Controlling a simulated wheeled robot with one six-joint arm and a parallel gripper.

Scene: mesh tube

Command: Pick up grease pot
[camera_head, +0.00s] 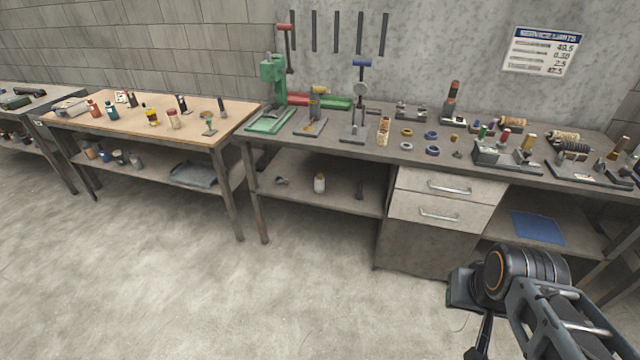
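I cannot tell for sure which item is the grease pot. Small pots and bottles stand on the tan-topped table at left, among them a yellow-and-red pot (152,117) and a pale pot with a reddish top (172,119). More small jars (118,157) stand on the shelf below. My arm (530,280) is folded at the bottom right, well away from all of these. Its gripper end is small and partly hidden, so its fingers are not clear.
The grey workbench (375,158) carries a green press (273,80), rings, spools and fixtures. Drawers (447,186) sit under its middle, and a blue sheet (538,227) lies on the right lower shelf. Another bench (40,100) stands at far left. The concrete floor in front is clear.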

